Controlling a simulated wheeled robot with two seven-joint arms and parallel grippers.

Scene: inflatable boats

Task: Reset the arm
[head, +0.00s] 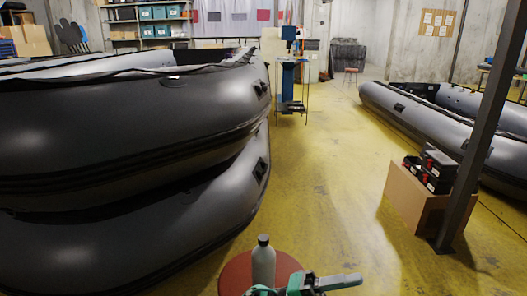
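Neither of my arms nor grippers can be made out in the head view. A round red-brown stool top (233,272) shows at the bottom centre, cut off by the lower edge. A grey bottle with a dark cap (263,262) stands upright on it. A green and grey tool-like object (318,284) lies at the bottom edge to the right of the bottle, partly cut off. I cannot tell exactly what it is.
Stacked grey inflatable boats (130,125) fill the left side. Another boat (425,118) lies at right. A dark post (480,125) stands beside a cardboard box (412,200) with black boxes (436,172). The yellow floor (325,170) between is clear.

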